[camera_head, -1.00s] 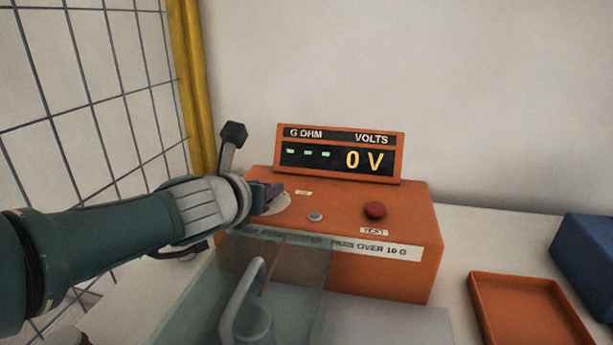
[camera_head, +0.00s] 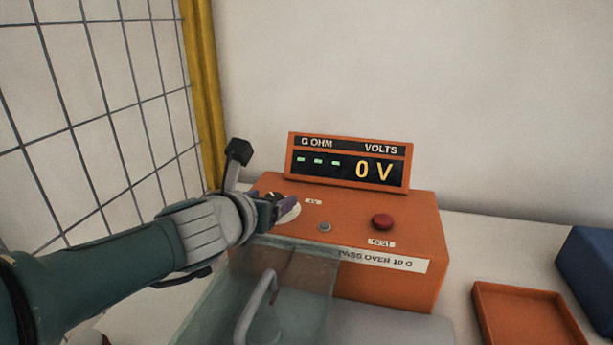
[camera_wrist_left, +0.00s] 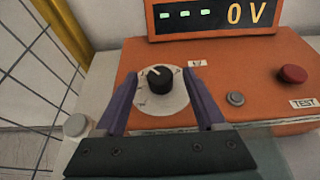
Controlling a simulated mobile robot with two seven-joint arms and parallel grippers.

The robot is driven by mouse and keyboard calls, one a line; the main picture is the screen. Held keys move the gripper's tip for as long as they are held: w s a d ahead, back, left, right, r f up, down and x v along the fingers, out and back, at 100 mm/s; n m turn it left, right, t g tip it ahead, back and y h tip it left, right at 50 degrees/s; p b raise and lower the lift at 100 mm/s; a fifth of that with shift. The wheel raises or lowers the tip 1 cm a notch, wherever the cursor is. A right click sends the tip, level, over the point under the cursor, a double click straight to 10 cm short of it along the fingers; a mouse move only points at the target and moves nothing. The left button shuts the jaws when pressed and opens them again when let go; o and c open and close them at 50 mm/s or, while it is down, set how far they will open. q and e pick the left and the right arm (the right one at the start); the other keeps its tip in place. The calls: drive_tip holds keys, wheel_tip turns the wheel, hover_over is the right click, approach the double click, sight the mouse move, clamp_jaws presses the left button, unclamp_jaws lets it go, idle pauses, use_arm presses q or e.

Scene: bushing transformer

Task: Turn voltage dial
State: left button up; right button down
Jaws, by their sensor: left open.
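The voltage dial is a black knob (camera_wrist_left: 160,79) on a pale round scale plate, on top of the orange tester box (camera_head: 405,215). In the left wrist view its white pointer mark faces up and slightly left. My left gripper (camera_wrist_left: 158,90) is open, with a purple finger on each side of the dial; I cannot tell whether they touch it. In the head view my left gripper (camera_head: 283,208) largely covers the knob, and part of the scale plate shows beside it. The display (camera_head: 348,162) reads "0 V" with three green dashes. My right gripper is not in view.
A red TEST button (camera_head: 382,222) and a small grey button (camera_head: 324,227) sit right of the dial. A clear cover with a grey handle (camera_head: 258,305) stands in front of the box. An orange tray (camera_head: 525,315) and blue box (camera_head: 590,260) lie right; a mesh fence (camera_head: 95,110) is left.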

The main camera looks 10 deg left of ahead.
use_arm(q)
drive_tip(key=p+v, duration=0.4)
drive_tip(key=v, duration=0.2)
drive_tip(key=shift+r+p, duration=0.25)
drive_tip(key=shift+p, duration=0.1)
drive_tip(key=shift+s+r+p, duration=0.15)
drive_tip(key=shift+s+p, duration=0.2)
drive_tip(key=shift+s, duration=0.25)
